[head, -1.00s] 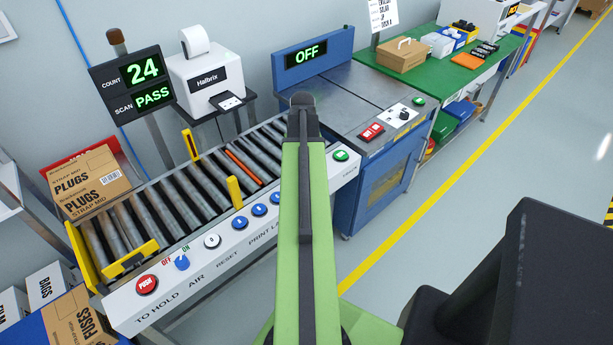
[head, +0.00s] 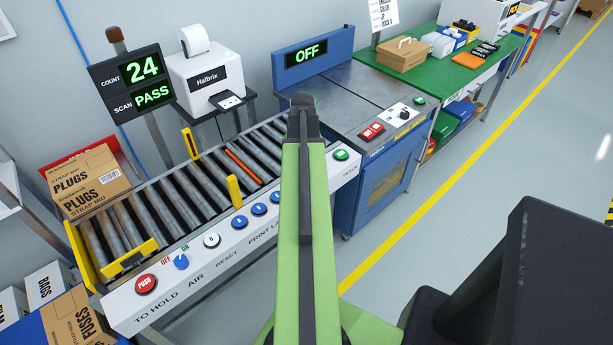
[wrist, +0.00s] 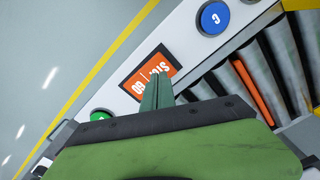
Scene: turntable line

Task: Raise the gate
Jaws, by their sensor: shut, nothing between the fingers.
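In the wrist view my gripper (wrist: 157,92) is shut and empty, its narrow green fingertips over an orange label (wrist: 150,73) on the white control panel. A green button (wrist: 100,115) is left of the fingers, and a blue button (wrist: 213,17) is up and to the right. A narrow orange bar (head: 243,166) lies low between the conveyor rollers and also shows in the wrist view (wrist: 247,90); I cannot tell for certain that it is the gate. In the head view my green arm hides my gripper and part of the panel.
The roller conveyor (head: 120,221) has yellow posts (head: 234,188) and a row of buttons, including a red push button (head: 146,284). A green button (head: 341,155) is at the panel's right end. A blue cabinet (head: 383,183) stands to the right, under an OFF display (head: 307,53).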

